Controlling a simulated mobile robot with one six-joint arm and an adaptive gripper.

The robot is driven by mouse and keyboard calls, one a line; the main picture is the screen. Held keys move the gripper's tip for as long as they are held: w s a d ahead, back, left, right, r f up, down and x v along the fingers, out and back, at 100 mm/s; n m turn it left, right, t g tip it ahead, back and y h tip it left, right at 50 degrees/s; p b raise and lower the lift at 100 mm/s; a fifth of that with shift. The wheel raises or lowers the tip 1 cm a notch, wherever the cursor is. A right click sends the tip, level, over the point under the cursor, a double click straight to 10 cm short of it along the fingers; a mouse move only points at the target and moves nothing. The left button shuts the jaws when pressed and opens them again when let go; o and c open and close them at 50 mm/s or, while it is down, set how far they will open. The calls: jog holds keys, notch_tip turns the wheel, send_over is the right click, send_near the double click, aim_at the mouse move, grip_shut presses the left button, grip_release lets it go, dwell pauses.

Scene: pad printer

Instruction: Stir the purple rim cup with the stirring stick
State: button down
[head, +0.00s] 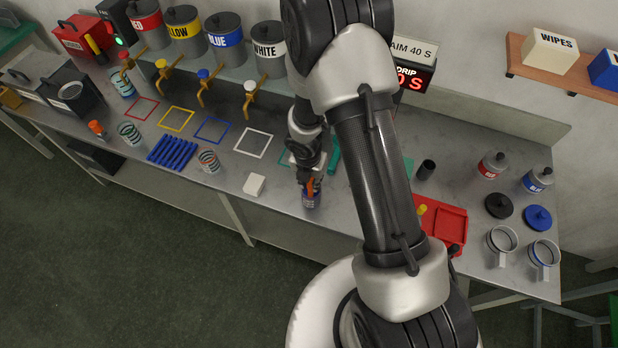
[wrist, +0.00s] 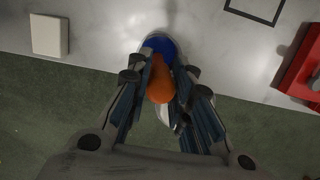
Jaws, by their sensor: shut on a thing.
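A small cup (head: 311,199) with blue contents stands near the front edge of the bench, right under my gripper. Its rim is mostly covered by my fingers, so I cannot make out the rim colour. In the wrist view the blue inside the cup (wrist: 160,43) shows just beyond the fingertips. My gripper (head: 312,181) is shut on the stirring stick, whose orange handle (wrist: 160,82) sits between the fingers and also shows in the head view (head: 315,186). The stick points down at the cup. Its lower end is hidden, so I cannot tell how deep it reaches.
A white block (head: 254,184) lies left of the cup, and a red tray (head: 453,225) stands to the right. Further left are a striped cup (head: 208,161), a green-banded cup (head: 130,132) and blue sticks (head: 173,152). Paint taps (head: 250,92) line the back.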

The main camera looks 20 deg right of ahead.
jog(key=shift+w+d+r+p, duration=0.1)
jog(key=shift+w+d+p, duration=0.2)
jog(key=shift+w, duration=0.15)
jog(key=shift+r, duration=0.1)
jog(key=shift+r+p, duration=4.25)
jog(key=shift+p, duration=0.15)
jog(key=shift+r, duration=0.1)
notch_tip(320, 180, up, 5)
jog(key=p, duration=0.5)
jog(key=shift+s, duration=0.1)
jog(key=shift+f, duration=0.2)
